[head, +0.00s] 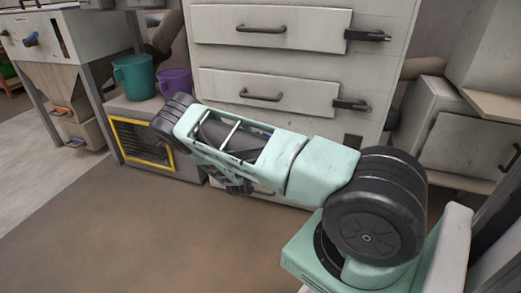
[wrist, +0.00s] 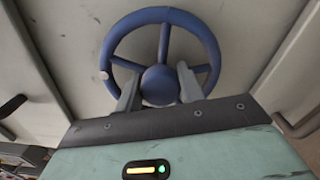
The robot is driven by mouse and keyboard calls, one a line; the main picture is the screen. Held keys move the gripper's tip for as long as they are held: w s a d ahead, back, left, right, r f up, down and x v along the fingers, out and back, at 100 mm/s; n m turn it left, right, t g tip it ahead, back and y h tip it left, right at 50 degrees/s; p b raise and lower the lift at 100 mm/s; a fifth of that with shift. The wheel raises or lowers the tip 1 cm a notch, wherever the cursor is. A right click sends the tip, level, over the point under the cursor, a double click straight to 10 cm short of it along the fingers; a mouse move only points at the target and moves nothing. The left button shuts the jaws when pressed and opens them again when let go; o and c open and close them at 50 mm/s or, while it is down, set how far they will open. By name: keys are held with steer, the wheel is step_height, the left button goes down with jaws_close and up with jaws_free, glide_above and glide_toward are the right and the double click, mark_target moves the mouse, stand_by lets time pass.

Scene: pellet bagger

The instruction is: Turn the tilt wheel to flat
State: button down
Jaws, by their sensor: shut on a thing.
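The tilt wheel (wrist: 206,39) is a blue wheel with spokes and a round hub, mounted on a pale panel in the wrist view. A small pale knob (wrist: 104,75) sits on the left of its rim. My gripper (wrist: 159,84) has one finger on each side of the hub and is shut on the wheel. The lower part of the wheel is hidden behind my gripper's body. I cannot tell from the wheel's look how far it is tilted. In the head view I make out neither the wheel nor my fingertips; my arm covers much of the middle.
A pale drawer cabinet (head: 290,56) with dark handles stands behind my arm. A teal bucket (head: 134,76) and a purple bucket (head: 174,82) stand on a grey box with a yellow-framed grille (head: 142,143). A hopper (head: 62,85) stands at far left. Brown floor (head: 120,235) is clear at front left.

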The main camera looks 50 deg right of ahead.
steer(key=c, duration=0.9)
jaws_free()
steer(key=shift+a, duration=0.1)
steer(key=p+v, duration=0.4)
steer(key=v, duration=1.3)
steer(key=shift+s+a+p, duration=0.2)
steer(key=shift+p, duration=0.15)
steer(key=shift+f, duration=0.1)
